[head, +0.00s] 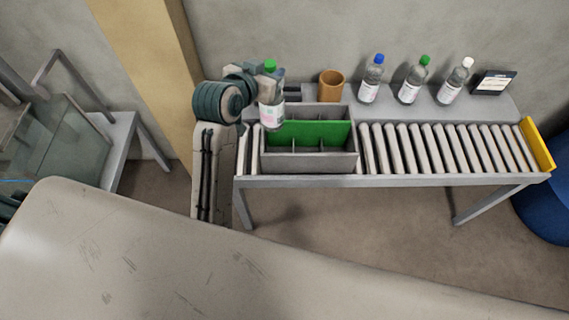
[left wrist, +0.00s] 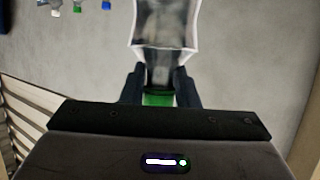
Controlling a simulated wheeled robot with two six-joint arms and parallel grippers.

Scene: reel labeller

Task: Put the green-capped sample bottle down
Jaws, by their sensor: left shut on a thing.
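My left gripper (head: 268,74) is shut on a green-capped sample bottle (head: 271,112), a clear bottle with a white and pink label. The bottle hangs upright, in front of the back left part of a grey divided crate (head: 310,162); I cannot tell whether its base touches anything. In the left wrist view the fingers (left wrist: 159,88) close around the green cap (left wrist: 158,99), and the bottle body (left wrist: 165,25) runs away from them. Another green-capped bottle (head: 409,92) stands on the back shelf. My right gripper is not in view.
The crate, with green inside, sits on a roller conveyor (head: 440,150) ending at a yellow stop (head: 537,145). On the shelf behind stand a brown cup (head: 331,87), a blue-capped bottle (head: 371,88), a white-capped bottle (head: 455,90) and a dark display (head: 494,82). The rollers right of the crate are clear.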

